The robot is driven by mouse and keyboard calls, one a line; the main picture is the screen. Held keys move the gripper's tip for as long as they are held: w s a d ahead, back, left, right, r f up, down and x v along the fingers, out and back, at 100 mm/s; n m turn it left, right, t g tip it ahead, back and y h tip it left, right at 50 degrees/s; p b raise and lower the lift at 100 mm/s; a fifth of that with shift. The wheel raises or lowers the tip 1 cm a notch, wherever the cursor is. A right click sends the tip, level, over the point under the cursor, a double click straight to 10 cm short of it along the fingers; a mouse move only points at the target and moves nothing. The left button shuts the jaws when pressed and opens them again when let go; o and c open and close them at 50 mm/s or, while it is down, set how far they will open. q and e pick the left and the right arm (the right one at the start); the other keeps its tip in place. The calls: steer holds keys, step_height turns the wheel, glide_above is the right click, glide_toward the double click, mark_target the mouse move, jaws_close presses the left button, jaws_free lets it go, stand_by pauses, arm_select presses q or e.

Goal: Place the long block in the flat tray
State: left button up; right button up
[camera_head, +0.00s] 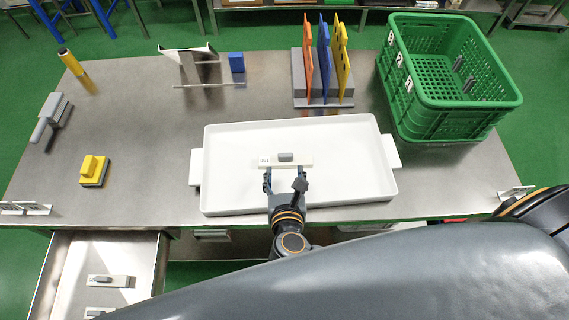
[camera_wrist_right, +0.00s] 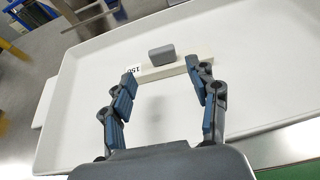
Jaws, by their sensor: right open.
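A long white block (camera_head: 299,160) with a grey knob and a printed label lies in the white flat tray (camera_head: 220,197), near its middle. In the right wrist view the block (camera_wrist_right: 177,68) lies just beyond the fingertips, its label by the left finger. My right gripper (camera_head: 286,178) is over the tray at the near side of the block. It is open, with nothing between its fingers; it also shows in the right wrist view (camera_wrist_right: 163,85). I cannot tell whether a fingertip touches the block. My left gripper is not in view.
A green crate (camera_head: 433,113) stands right of the tray. Upright coloured boards in a grey rack (camera_head: 300,72) stand behind it. A yellow-topped block (camera_head: 94,170) and a grey brush-like tool (camera_head: 52,113) lie at left. An open drawer (camera_head: 70,260) holds similar blocks (camera_head: 109,281).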

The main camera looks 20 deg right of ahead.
steer(key=b+v, duration=0.1)
steer(key=v, duration=0.5)
steer(key=shift+f, duration=0.1)
steer(key=shift+s+r, duration=0.25)
steer(key=shift+s, duration=0.1)
